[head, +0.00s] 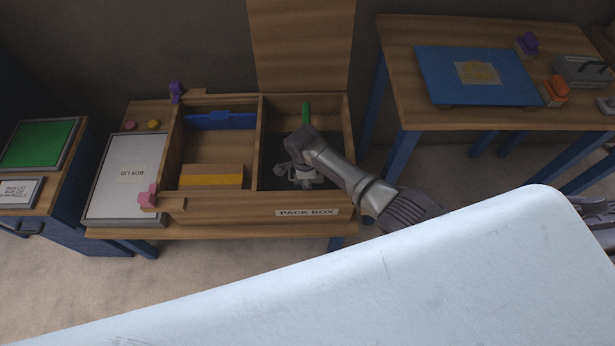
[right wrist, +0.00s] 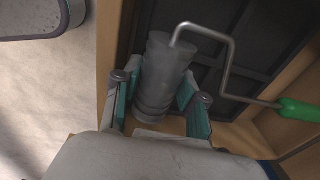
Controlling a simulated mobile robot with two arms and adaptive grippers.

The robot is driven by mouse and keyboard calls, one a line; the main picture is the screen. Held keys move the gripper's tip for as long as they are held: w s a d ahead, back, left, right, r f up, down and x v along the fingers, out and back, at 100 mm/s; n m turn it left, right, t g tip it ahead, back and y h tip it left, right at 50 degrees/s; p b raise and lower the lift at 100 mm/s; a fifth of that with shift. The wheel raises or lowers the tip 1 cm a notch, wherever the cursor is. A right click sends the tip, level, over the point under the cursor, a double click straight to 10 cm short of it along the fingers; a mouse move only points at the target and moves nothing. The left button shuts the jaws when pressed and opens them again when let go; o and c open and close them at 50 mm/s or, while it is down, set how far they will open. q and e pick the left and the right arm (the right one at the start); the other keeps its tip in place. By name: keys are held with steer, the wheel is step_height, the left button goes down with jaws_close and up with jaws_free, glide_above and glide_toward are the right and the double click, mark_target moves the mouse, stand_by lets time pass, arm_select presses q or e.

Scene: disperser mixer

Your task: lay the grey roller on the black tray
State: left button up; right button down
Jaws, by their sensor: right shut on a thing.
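The grey roller (right wrist: 162,78) is between the fingers of my right gripper (right wrist: 158,100) in the right wrist view, and the gripper is shut on it. A bent metal rod leads from the roller to a green handle (right wrist: 298,108). The black tray (right wrist: 222,62), dark and ribbed, lies behind the roller in the right compartment of the pack box. I cannot tell whether the roller touches it. In the head view my right gripper (head: 299,176) reaches into that compartment, with the green handle (head: 306,113) beyond it. My left gripper is not in view.
The wooden pack box (head: 308,212) has walls around the compartment. The box lid (head: 126,185) lies to the left. A table with a blue board (head: 475,72) stands at right.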

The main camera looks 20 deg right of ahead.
steer(key=shift+f+b, duration=0.35)
steer(key=shift+f, duration=0.05)
stand_by(0.4)
steer(key=c, duration=0.6)
jaws_free()
steer(key=shift+f, duration=0.1)
steer(key=shift+o, duration=0.2)
steer(key=shift+f, duration=0.1)
